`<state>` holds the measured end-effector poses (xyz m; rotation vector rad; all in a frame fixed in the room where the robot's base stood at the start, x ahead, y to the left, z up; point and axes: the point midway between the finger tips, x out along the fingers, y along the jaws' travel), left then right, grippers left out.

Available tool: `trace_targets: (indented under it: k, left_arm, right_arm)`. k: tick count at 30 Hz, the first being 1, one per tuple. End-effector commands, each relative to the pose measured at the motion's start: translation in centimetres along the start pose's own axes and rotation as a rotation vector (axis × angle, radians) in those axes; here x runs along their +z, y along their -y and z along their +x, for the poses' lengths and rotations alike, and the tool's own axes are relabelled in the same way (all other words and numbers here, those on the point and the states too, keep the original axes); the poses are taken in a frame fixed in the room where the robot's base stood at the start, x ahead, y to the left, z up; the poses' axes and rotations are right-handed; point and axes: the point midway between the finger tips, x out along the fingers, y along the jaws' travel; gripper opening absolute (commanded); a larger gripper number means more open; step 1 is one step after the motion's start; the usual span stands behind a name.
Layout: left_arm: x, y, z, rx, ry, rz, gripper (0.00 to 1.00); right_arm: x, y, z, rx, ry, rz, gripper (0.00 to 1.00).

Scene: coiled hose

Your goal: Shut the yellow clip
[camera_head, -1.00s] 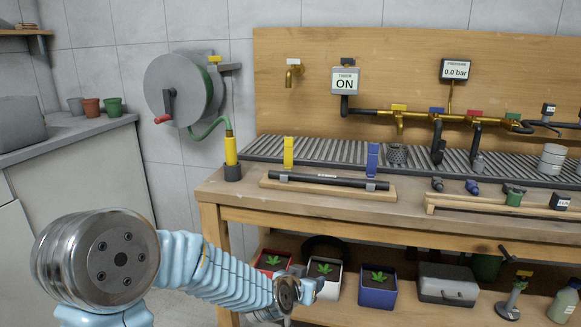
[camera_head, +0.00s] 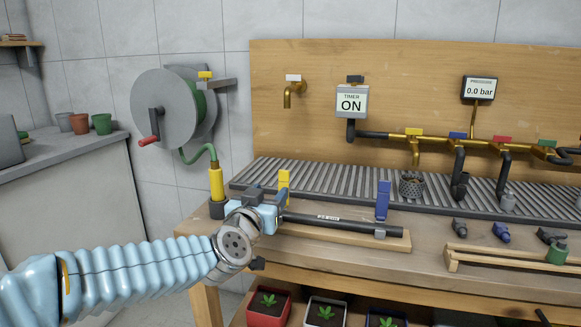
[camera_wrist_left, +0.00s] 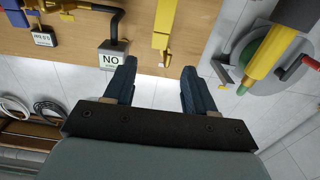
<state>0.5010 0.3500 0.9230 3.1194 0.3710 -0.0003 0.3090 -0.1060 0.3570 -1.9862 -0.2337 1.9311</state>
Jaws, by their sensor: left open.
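The yellow clip (camera_head: 284,182) stands upright at the left end of the black bar (camera_head: 335,222) on a wooden base. Its lower part is hidden behind my left gripper. In the left wrist view the yellow clip (camera_wrist_left: 163,28) shows beyond the fingers, in line with the gap between them. My left gripper (camera_head: 268,197) is at the bar's left end, close in front of the clip. In the wrist view its two dark fingers (camera_wrist_left: 160,82) are apart with nothing between them. I cannot tell whether it touches the clip. My right gripper is not in view.
A blue clip (camera_head: 383,198) stands upright at the bar's right end. A yellow hose nozzle (camera_head: 216,182) stands in a dark holder just left of my gripper, below the hose reel (camera_head: 167,108). Small fittings (camera_head: 500,232) lie to the right. Taps and pipes line the back board.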

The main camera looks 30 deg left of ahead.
Motion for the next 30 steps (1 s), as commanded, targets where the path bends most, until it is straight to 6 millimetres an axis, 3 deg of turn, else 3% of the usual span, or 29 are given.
trace_targets:
  k: [5,18,24,30]
  left_arm:
    - [0.1,-0.1,2.2,0.002,0.002,0.002,0.55]
    - [0.1,0.0,11.7,-0.001,0.001,0.003,0.55]
    - [0.1,-0.1,13.4,0.001,0.001,0.001,0.55]
    - [0.1,-0.1,13.7,0.001,0.001,0.001,0.55]
  right_arm:
    - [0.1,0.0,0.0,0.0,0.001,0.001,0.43]
    - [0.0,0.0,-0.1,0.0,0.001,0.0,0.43]
    - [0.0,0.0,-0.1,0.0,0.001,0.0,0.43]
    - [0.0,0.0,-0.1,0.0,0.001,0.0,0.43]
